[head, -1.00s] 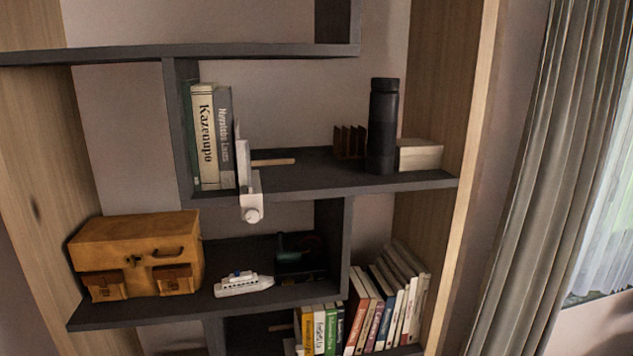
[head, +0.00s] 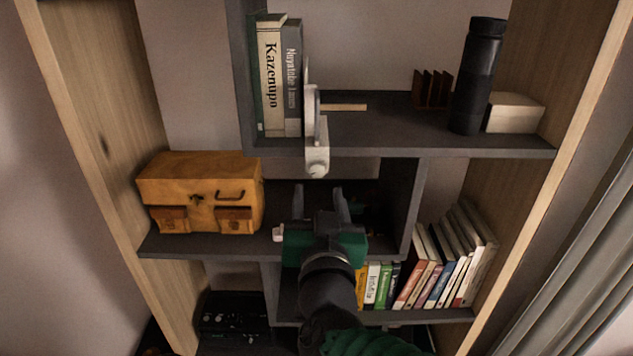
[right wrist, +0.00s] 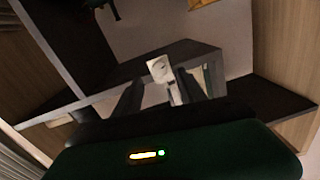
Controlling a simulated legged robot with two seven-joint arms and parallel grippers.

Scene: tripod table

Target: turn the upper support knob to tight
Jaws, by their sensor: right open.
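The upper support is a white bracket (head: 311,110) clamped on the front edge of the upper dark shelf, beside the books. Its white round knob (head: 317,169) hangs just below that edge. My right gripper (head: 320,198) comes up from below in the head view, with its two fingers apart and pointing up towards the knob. In the right wrist view, the pale knob (right wrist: 158,69) shows between and beyond the open fingertips (right wrist: 158,85). The gripper appears empty and apart from the knob. The knob's tightness cannot be told. My left gripper is not in view.
Upright books (head: 281,80), a black bottle (head: 477,75) and a pale block (head: 515,112) stand on the upper shelf (head: 400,140). An orange case (head: 200,190) sits on the lower shelf to the left. A vertical panel (head: 404,205) stands right of my gripper.

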